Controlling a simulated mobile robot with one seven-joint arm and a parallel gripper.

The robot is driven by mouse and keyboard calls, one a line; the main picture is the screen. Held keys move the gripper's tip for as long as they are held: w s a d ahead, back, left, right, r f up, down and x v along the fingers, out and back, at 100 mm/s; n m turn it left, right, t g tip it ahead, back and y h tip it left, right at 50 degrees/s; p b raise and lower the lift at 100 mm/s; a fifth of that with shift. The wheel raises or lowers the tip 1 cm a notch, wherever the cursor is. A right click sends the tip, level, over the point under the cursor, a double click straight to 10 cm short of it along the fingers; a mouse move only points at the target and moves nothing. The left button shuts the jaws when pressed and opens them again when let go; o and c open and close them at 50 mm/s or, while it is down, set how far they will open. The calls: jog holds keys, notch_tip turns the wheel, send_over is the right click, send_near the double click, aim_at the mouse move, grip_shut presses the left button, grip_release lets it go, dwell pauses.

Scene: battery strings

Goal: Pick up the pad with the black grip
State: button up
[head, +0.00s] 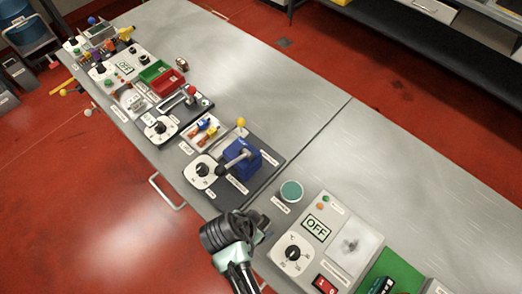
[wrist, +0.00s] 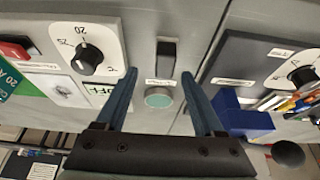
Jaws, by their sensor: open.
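In the wrist view a small upright black block (wrist: 166,52), which looks like the pad's black grip, stands on the grey tabletop beyond my fingertips. Any pad under it is hard to make out. My gripper (wrist: 159,74) is open and empty, its two blue fingers spread to either side of the line to the block. A round teal disc (wrist: 158,98) with a pale rim lies between the fingers in the picture, with a small label between it and the block. In the head view my gripper (head: 264,226) is low over the bench and largely hides the block; the teal disc (head: 291,190) lies beyond it.
A panel with a dial and OFF display (head: 317,228) stands right of my gripper, beside a green mat (head: 398,268). A blue clamp-like device (head: 241,160) on a dark plate stands to the left. More stations fill the bench's far left. The bench's back strip is clear.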

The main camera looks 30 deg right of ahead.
jog(key=shift+w+p+x, duration=0.15)
jog(key=shift+p+x, duration=0.15)
jog(key=shift+x, duration=0.95)
jog(key=shift+w+p+x, duration=0.15)
jog(key=shift+p+x, duration=0.1)
jog(key=shift+x, duration=1.05)
jog(key=shift+a, duration=0.1)
grip_shut()
